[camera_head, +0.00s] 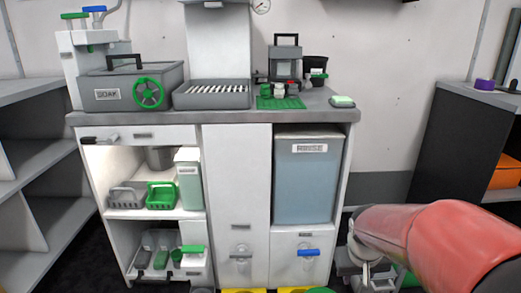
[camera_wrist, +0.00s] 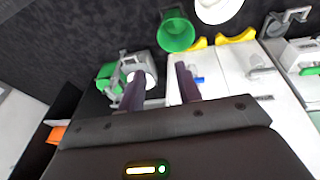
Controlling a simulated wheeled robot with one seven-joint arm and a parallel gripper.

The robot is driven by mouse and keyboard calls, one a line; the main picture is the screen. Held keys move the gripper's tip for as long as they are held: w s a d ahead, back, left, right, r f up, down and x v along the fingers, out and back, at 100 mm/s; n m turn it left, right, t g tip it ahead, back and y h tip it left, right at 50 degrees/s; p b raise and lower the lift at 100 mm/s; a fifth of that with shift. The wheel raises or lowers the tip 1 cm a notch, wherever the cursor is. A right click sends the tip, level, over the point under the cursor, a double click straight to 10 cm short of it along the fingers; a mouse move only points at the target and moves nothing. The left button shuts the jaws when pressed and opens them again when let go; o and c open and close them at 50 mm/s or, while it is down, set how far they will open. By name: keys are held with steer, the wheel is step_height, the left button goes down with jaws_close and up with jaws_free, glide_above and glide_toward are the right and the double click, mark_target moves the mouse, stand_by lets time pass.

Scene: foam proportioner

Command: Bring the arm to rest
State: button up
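My arm (camera_head: 433,241), with a red-orange link, reaches in from the lower right of the head view, low in front of the cabinet's right side. My gripper does not show clearly there. In the wrist view my gripper (camera_wrist: 160,88) has its two dark fingers spread apart, with nothing visible held between them. Behind the fingers are the white cabinet front and dark floor. A grey fixture with green parts (camera_wrist: 108,72) is beside and behind the left finger; I cannot tell the distance between them.
The white cabinet (camera_head: 235,180) carries a grey SOAK box (camera_head: 128,88), a ribbed tray and small items. A blue-grey RINSE container (camera_head: 309,180) stands in its right bay. Dark shelving (camera_head: 455,130) is at right. A green cup (camera_wrist: 176,33) shows in the wrist view.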

steer(key=s+a+r+t, duration=0.1)
steer(key=s+a+r, duration=0.2)
steer(key=s+r, duration=0.2)
steer(key=s+a+r+t+y+p, duration=0.1)
steer(key=s+a+r, duration=0.3)
steer(key=s, duration=0.6)
steer(key=shift+r+t+y, duration=0.3)
steer(key=shift+r, duration=0.55)
steer(key=shift+c, duration=0.2)
